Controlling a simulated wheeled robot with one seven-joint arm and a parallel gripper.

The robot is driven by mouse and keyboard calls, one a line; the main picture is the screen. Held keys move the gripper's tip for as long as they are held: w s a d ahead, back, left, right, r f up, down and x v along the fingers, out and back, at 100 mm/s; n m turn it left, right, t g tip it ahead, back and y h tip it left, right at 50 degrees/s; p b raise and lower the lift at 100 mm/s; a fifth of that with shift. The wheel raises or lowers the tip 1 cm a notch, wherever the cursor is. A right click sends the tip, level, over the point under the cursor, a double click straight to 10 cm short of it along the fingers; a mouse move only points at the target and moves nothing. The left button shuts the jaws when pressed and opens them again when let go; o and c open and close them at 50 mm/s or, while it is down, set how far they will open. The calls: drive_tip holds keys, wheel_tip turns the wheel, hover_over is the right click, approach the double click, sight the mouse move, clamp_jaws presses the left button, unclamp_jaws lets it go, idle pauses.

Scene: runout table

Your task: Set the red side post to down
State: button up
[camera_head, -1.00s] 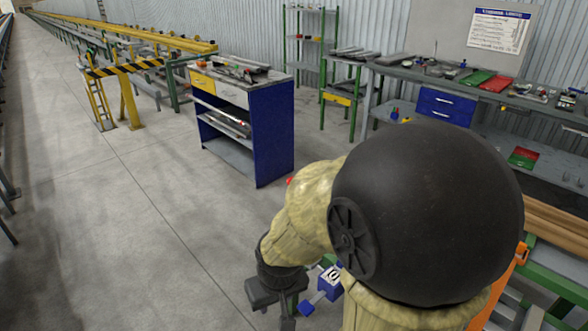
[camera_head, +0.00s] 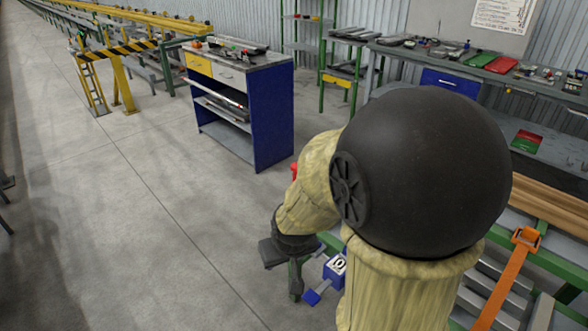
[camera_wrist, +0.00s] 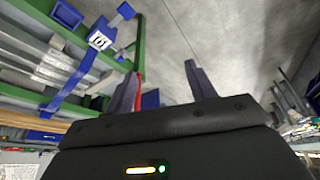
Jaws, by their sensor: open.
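The red side post (camera_head: 294,171) shows in the head view only as a small red upright tip above my forearm; the rest is hidden behind the arm. In the wrist view a thin red strip (camera_wrist: 140,91), which looks like the same post, shows right beside my left finger, partly covered by it. I cannot tell whether the finger touches the post.
A blue block with a white label (camera_head: 337,265) sits by the green frame, left of it in the wrist view (camera_wrist: 98,40). An orange strap (camera_head: 512,275) crosses the table at right. A blue cabinet (camera_head: 272,122) stands beyond.

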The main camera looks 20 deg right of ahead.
sight(294, 165)
drive_tip(key=w+d+f+n+t+y+b, duration=0.1)
drive_tip(key=w+d+f+t+y+b, duration=0.1)
drive_tip(key=w+d+t+b, duration=1.1)
drive_tip(key=w+d+f+b, duration=0.1)
drive_tip(key=w+d+b, duration=0.1)
drive_tip(key=w+d, duration=0.3)
drive_tip(key=shift+d+t, duration=0.3)
drive_tip(key=shift+d, duration=0.4)
drive_tip(key=shift+w+f, duration=0.1)
drive_tip(key=w, duration=0.5)
drive_tip(key=w+a, duration=0.1)
drive_tip(key=w, duration=1.1)
drive_tip(key=shift+w+a, duration=0.15)
drive_tip(key=shift+a, duration=0.1)
drive_tip(key=shift+f+b, duration=0.1)
drive_tip(key=shift+b, duration=0.2)
clamp_jaws()
